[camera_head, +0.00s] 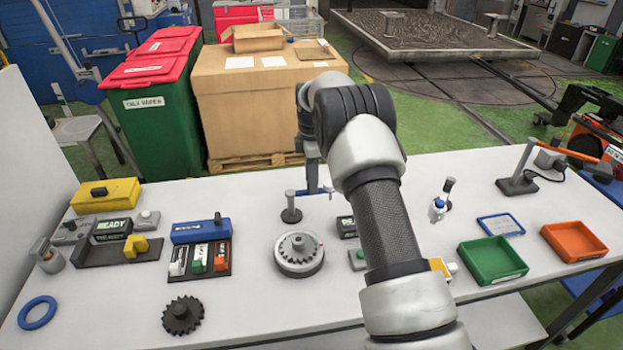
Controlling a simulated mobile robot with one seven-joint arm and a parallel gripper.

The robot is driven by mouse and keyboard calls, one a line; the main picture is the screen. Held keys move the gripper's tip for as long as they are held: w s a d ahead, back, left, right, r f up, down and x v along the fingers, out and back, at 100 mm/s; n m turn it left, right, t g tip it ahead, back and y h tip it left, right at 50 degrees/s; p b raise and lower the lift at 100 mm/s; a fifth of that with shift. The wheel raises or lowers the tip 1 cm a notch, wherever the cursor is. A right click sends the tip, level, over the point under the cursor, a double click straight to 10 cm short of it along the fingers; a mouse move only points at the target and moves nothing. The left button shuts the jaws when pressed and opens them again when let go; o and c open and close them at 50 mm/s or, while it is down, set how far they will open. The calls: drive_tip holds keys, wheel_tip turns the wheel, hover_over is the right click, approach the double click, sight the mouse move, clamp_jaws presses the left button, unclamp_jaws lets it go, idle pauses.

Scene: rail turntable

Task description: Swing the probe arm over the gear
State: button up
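A light grey gear (299,247) lies on a round metal base near the middle of the white table. Behind it stands a short post on a round black foot (291,215). A blue bar (316,191), which looks like the probe arm, runs from the post's top to the right, behind the gear and not over it. My gripper (314,183) points down right at the bar. Its fingers are small and partly hidden, so I cannot tell whether they are open or shut on the bar. My arm covers the table right of the gear.
A dark gear (182,315) and a blue ring (37,313) lie at the front left. A block with coloured switches (200,257) stands left of the gear. Green (491,262) and orange (573,241) trays are at the right. The table between the gear and its front edge is clear.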

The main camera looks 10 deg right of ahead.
sight(292, 196)
clamp_jaws()
drive_tip(key=shift+s, duration=0.1)
idle(0.3)
drive_tip(key=shift+s+a+m+b, duration=0.4)
drive_tip(key=shift+s+a+m, duration=0.65)
drive_tip(key=shift+m, duration=1.95)
drive_tip(key=shift+s+a+m+b, duration=0.35)
drive_tip(key=shift+s+a+m, duration=0.65)
drive_tip(key=shift+m, duration=2)
drive_tip(key=shift+s+a+m+b, duration=0.4)
drive_tip(key=shift+s+a+m, duration=0.65)
drive_tip(key=shift+m, duration=1.95)
drive_tip(key=shift+w+a, duration=0.1)
unclamp_jaws()
